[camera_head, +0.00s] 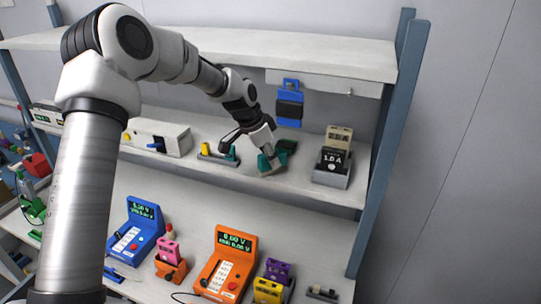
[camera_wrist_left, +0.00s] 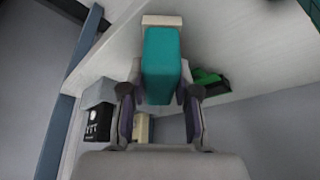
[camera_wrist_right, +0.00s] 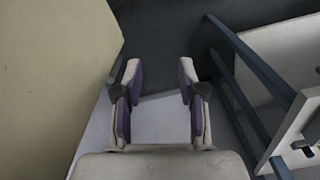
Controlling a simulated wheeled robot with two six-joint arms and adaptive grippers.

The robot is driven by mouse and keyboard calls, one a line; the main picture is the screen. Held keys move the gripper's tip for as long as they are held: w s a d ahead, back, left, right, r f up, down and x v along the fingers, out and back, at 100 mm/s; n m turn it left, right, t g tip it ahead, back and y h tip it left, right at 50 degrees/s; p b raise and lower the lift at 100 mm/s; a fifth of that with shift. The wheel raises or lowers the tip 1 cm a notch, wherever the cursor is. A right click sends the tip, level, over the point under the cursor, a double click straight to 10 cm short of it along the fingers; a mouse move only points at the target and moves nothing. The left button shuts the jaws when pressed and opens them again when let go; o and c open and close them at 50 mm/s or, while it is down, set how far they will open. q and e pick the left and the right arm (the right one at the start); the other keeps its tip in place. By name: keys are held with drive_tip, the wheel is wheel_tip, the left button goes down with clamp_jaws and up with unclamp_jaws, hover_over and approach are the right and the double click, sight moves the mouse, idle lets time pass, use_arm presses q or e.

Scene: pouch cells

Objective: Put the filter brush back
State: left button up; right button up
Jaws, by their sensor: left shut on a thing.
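The filter brush (camera_head: 271,163) has a teal body. In the left wrist view the brush (camera_wrist_left: 162,62) shows a cream strip at its far end. My left gripper (camera_head: 266,152) is shut on the teal body, at the upper shelf. In the head view I cannot tell whether the brush touches the shelf board. A dark green holder (camera_head: 287,146) lies just behind and right of the brush; it also shows as a green piece (camera_wrist_left: 208,86) in the left wrist view. My right gripper (camera_wrist_right: 160,90) is open and empty, seen only in its wrist view.
On the upper shelf (camera_head: 222,172), a grey holder with a black box (camera_head: 334,159) stands right of the brush, and a teal-and-yellow tool (camera_head: 218,155) left. A blue hanger (camera_head: 290,104) hangs behind. Blue (camera_head: 134,235) and orange (camera_head: 228,264) meters stand below.

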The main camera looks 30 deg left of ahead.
use_arm(q)
drive_tip(key=shift+f, duration=0.2)
drive_tip(key=o, duration=1)
drive_tip(key=shift+r, duration=0.15)
drive_tip(key=shift+s+a+r+b, duration=0.35)
drive_tip(key=shift+s+r+b, duration=0.15)
drive_tip(key=shift+b, duration=0.3)
drive_tip(key=s+a+b, duration=0.1)
drive_tip(key=s+a, duration=0.1)
drive_tip(key=s, duration=0.1)
drive_tip(key=s+a+b, duration=0.1)
drive_tip(key=s+a, duration=0.1)
drive_tip(key=s, duration=0.1)
drive_tip(key=s+a+b, duration=0.1)
drive_tip(key=s, duration=0.2)
drive_tip(key=shift+s+a+r, duration=0.15)
drive_tip(key=shift+s+a, duration=0.15)
drive_tip(key=shift+a, duration=0.1)
